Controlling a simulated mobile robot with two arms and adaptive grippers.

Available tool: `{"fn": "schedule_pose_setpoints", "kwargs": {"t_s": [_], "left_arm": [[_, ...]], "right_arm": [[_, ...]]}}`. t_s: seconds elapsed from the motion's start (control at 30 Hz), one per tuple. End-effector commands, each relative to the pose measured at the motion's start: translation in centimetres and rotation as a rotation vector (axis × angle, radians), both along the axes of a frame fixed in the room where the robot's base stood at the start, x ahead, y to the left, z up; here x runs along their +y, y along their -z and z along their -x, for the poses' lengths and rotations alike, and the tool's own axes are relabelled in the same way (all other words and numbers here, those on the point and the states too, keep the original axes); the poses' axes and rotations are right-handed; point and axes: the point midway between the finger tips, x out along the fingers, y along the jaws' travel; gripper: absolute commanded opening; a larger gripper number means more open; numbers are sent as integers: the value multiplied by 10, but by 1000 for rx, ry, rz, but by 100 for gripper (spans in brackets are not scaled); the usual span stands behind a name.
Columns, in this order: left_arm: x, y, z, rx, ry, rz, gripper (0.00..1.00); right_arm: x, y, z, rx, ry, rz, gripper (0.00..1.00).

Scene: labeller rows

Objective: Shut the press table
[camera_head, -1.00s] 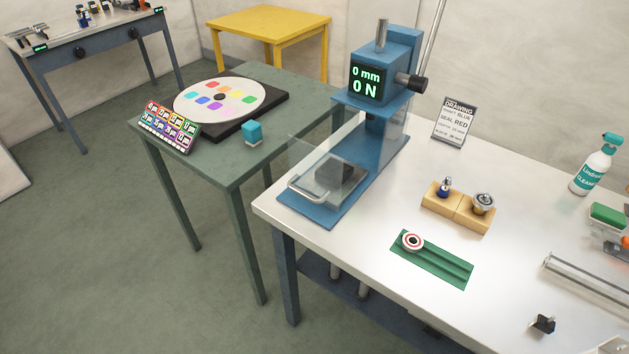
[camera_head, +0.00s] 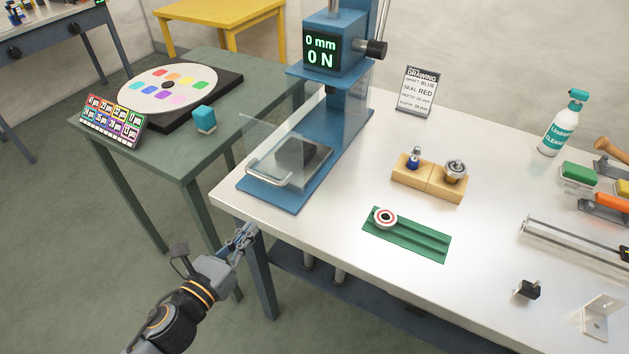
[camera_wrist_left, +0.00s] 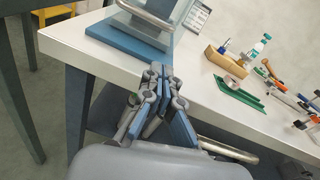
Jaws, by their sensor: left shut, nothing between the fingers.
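The blue press (camera_head: 338,60) stands on the white bench, its display reading 0 mm and 0 N. Its press table (camera_head: 318,153), a grey slide plate with a dark block (camera_head: 296,152), sits out at the front over the blue base. A clear guard and a metal bar handle (camera_head: 268,176) are at its front end. My left gripper (camera_head: 250,230) is shut and empty, below and in front of the handle, apart from it, by the bench's front corner. In the left wrist view the handle (camera_wrist_left: 148,20) shows ahead of the closed fingers (camera_wrist_left: 160,72). My right gripper is not in view.
The white bench (camera_head: 330,215) has its front edge close to my left gripper. A green rail tray (camera_head: 410,238) and a wooden block holder (camera_head: 427,182) stand right of the press. A green side table (camera_head: 190,150) stands to the left.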

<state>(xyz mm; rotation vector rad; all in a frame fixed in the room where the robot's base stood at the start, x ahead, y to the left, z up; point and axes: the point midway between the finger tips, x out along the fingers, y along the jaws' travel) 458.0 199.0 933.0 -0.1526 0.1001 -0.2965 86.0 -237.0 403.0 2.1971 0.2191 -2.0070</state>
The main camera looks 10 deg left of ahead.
Motion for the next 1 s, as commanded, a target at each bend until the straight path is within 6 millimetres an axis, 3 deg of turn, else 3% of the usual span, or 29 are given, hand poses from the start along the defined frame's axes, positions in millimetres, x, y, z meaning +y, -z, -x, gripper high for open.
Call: {"fn": "schedule_pose_setpoints", "kwargs": {"t_s": [0.1,0.33,0.8,1.0], "left_arm": [[-12,-30,7,-98,43,-106,0],[-20,-42,-5,-129,52,-136,0],[-50,-42,-90,-126,50,-132,0],[-60,-40,-115,-123,50,-132,0]], "right_arm": [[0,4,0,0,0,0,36],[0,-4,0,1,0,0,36],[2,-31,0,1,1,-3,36],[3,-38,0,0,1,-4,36]]}}
